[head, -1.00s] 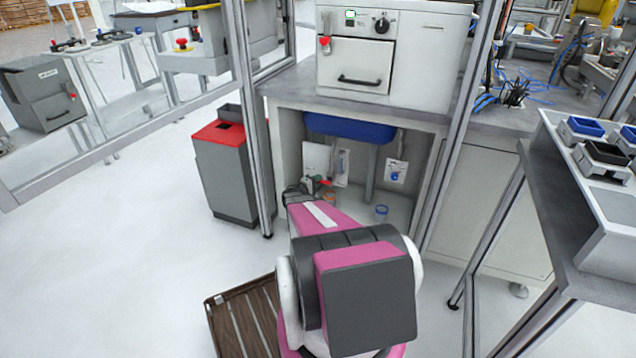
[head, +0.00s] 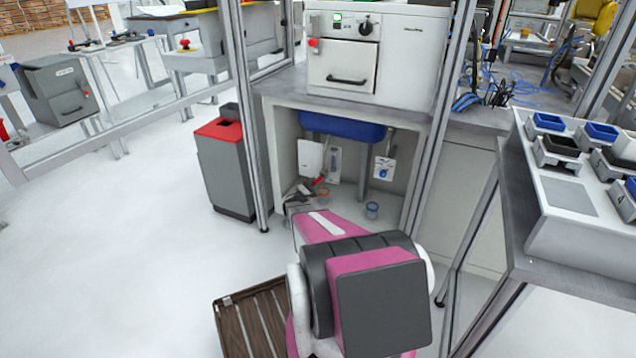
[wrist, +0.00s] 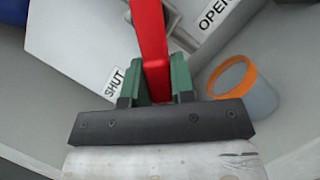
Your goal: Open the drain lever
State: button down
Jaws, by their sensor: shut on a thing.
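The red drain lever (wrist: 149,45) runs down between my fingers in the wrist view, with a "SHUT" label (wrist: 115,82) to its left and an "OPEN" label (wrist: 214,14) at upper right. My gripper (wrist: 158,82) has its green fingers closed on the lever's lower end. In the head view the lever (head: 319,181) is a small red piece under the blue basin, inside the cabinet. My pink arm reaches in there and hides most of my gripper in that view.
An orange-rimmed cup (wrist: 246,90) stands close on the right of my fingers. A blue-rimmed cup (head: 372,210) is on the cabinet floor. A metal post (head: 253,120) and a red-topped bin (head: 226,168) stand left of the opening. A wooden slatted pallet (head: 252,318) lies in front.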

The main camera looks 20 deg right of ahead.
jog(key=shift+s+d+f+n+t+y, duration=0.35)
jog(key=shift+n+t, duration=0.6)
jog(key=shift+n, duration=1.1)
jog(key=shift+s+d+f+n+t+y, duration=0.15)
jog(key=shift+s+d+n+t+y, duration=0.6)
jog(key=shift+n, duration=1.35)
jog(key=shift+s+f+n+t, duration=0.3)
jog(key=shift+n+t, duration=0.9)
jog(key=shift+n, duration=0.85)
jog(key=c, duration=1)
grip_release()
jog(key=shift+o, duration=0.2)
